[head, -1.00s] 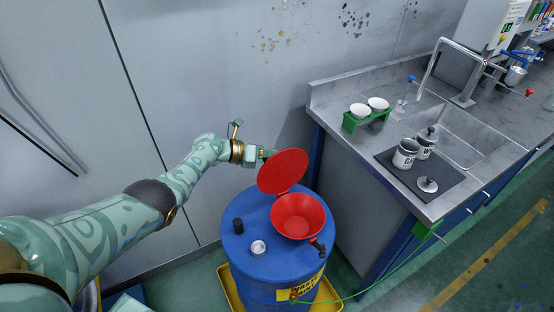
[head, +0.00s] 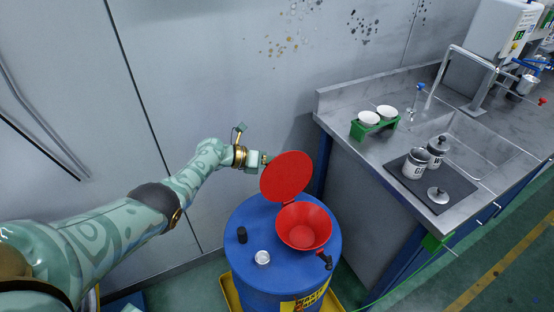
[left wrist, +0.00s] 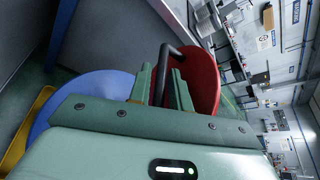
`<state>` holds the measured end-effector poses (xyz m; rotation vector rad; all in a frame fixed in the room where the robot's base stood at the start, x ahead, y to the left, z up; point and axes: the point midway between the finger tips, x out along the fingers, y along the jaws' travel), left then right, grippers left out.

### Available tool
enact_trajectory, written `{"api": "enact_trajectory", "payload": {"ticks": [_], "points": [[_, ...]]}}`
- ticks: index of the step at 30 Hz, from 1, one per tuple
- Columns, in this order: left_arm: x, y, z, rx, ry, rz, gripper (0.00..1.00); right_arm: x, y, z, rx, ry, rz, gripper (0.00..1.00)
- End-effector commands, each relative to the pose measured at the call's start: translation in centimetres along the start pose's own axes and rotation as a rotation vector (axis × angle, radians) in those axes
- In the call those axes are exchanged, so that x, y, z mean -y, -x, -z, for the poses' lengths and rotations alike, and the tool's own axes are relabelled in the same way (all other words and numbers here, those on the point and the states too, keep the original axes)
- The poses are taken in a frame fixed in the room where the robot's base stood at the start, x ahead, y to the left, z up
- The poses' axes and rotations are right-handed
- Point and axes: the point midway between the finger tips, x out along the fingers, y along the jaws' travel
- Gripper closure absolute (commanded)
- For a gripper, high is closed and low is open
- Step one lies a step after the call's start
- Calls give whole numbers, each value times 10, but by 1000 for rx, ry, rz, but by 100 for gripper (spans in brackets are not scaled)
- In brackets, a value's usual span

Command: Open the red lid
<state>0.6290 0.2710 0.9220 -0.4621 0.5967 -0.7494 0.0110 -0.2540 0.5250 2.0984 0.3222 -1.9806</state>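The red lid (head: 287,176) stands raised on edge behind the red funnel (head: 303,226) on the blue drum (head: 238,275); the funnel's mouth is uncovered. In the left wrist view the lid (left wrist: 206,78) is seen from its other side, with a black bar handle (left wrist: 163,62). My left gripper (left wrist: 161,86) has its two green fingers on either side of this handle; whether they press on it is not clear. In the head view my left gripper (head: 262,161) is at the lid's upper left edge, its fingertips partly hidden. My right gripper is not in view.
On the drum top are a black cap (head: 242,235) and a light metal cap (head: 262,258). The drum stands in a yellow tray (head: 230,292). A grey sink counter (head: 345,95) with cups and jars is at the right. The wall is close behind.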

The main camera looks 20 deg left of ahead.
Motion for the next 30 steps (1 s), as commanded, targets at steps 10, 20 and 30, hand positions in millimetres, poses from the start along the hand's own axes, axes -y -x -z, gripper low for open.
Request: {"api": "enact_trajectory", "payload": {"ticks": [10, 20, 30], "points": [[1, 12, -4, 5, 0, -1, 80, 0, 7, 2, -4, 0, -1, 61], [3, 95, -5, 3, -1, -4, 80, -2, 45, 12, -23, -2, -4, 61], [0, 157, -1, 1, 0, -1, 80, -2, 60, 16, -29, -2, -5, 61]]}}
